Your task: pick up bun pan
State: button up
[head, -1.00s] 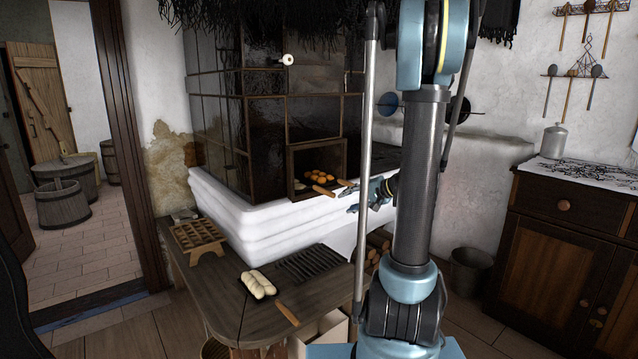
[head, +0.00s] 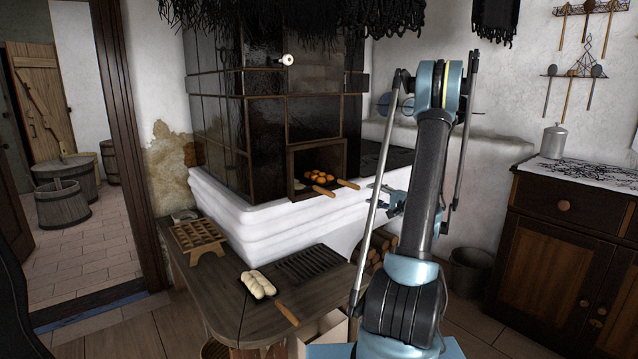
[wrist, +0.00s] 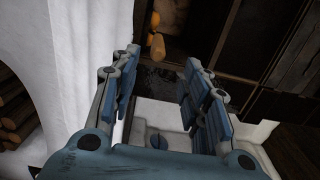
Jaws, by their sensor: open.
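The bun pan (head: 347,184) sits in the square opening of the tiled stove, with several golden buns (head: 320,176) on it. Its wooden handle sticks out of the opening to the right. A second wooden handle (head: 322,190) sticks out beside it, in front of the buns. My gripper (head: 374,194) is to the right of the handles, apart from them, in front of the white stove ledge. In the wrist view my gripper (wrist: 158,72) is open with nothing between its fingers. Orange-brown handle ends (wrist: 156,45) show beyond the fingertips; which pan each belongs to is unclear.
The white stove ledge (head: 270,222) lies below the opening. A cabinet (head: 560,245) and bucket (head: 468,270) stand at right.

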aim_at(359, 189)
jog(key=x, duration=1.1)
jog(key=shift+f, duration=0.1)
jog(key=shift+d+x, duration=0.2)
jog(key=shift+x, duration=2.7)
jog(key=shift+w+f, duration=0.1)
jog(key=shift+w, duration=0.1)
jog(key=shift+c, duration=0.4)
grip_shut()
